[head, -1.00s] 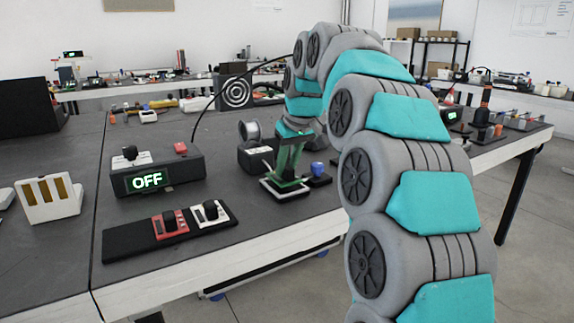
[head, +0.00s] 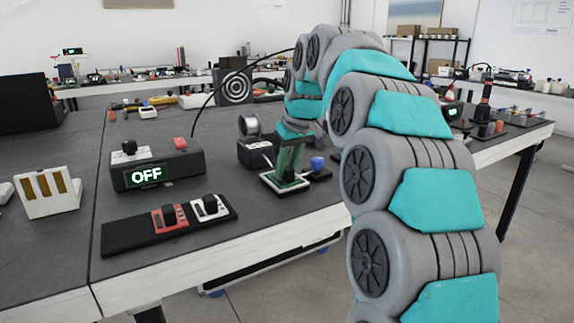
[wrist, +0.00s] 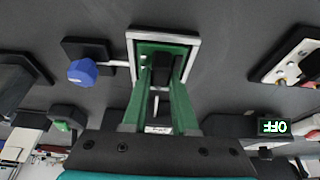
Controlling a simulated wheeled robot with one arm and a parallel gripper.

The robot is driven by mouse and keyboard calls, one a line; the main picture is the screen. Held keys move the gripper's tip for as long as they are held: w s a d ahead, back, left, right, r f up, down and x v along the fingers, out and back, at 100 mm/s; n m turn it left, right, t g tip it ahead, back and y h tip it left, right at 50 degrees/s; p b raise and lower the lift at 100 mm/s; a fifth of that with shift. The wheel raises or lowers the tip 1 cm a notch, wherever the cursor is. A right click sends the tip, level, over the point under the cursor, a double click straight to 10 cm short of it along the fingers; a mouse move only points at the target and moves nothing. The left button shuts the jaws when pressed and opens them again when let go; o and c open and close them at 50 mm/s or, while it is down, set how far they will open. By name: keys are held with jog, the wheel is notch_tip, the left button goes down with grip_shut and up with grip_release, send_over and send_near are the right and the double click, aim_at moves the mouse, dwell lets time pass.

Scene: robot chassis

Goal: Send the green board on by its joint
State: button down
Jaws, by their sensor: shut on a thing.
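The green board (wrist: 187,50) lies flat in a pale square frame (wrist: 194,38) on the dark bench, seen in the wrist view. A small black block (wrist: 161,63) stands over its middle. My gripper (wrist: 160,80) has long green fingers that reach down to this block and close on it from both sides. In the head view my gripper (head: 288,178) points down at the frame (head: 272,188) near the bench's front edge. The fingers hide part of the board. I cannot tell whether the block is fixed to the board.
A blue knob (head: 317,163) on a black base stands close beside the frame. A black box (head: 160,165) reading "OFF" and a black strip with red and white switch units (head: 125,235) lie left. A spool (head: 249,126) stands behind. Bare bench lies between.

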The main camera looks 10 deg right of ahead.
jog(key=c, duration=0.6)
grip_release()
jog(key=shift+v, duration=3.85)
jog(key=s+f+m+g, duration=0.1)
jog(key=s+f+g, duration=0.1)
jog(key=s+f, duration=0.8)
jog(key=s+f+m+g+h, duration=0.1)
jog(key=s+f+g, duration=0.1)
jog(key=s+f, duration=0.7)
jog(key=s+a+f+m+g, duration=0.1)
jog(key=s+f, duration=0.9)
jog(key=s, duration=1.1)
jog(key=shift+s+f+m+g, duration=0.3)
jog(key=shift+f+g, duration=0.05)
jog(key=shift+g, duration=0.25)
